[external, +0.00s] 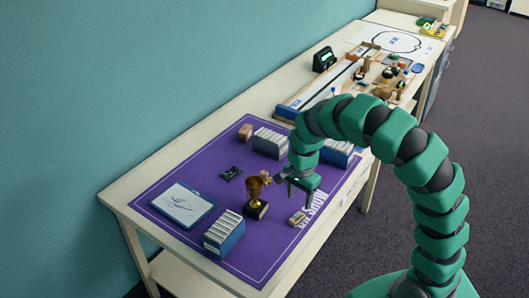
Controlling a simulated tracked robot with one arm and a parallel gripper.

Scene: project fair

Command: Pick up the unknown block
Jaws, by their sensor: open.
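No block is marked as the unknown one, and I cannot tell which it is. A small pale block (297,218) lies on the purple mat (180,172) near its front edge, just below my gripper in the picture. A brown block (245,131) stands at the mat's back edge, left of a box of grey-white cards or cases. My gripper (297,193) is open, points down over the mat, and appears empty. It looks above and apart from the pale block. Its far finger is partly hidden by the trophy's surroundings and my own arm.
A gold trophy (256,197) on a dark base stands just left of my gripper. Filled boxes stand at front (224,232) and back (270,142). A framed white board (183,203) and a small dark object (231,173) lie left. Other exhibits (390,75) crowd the table's far end.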

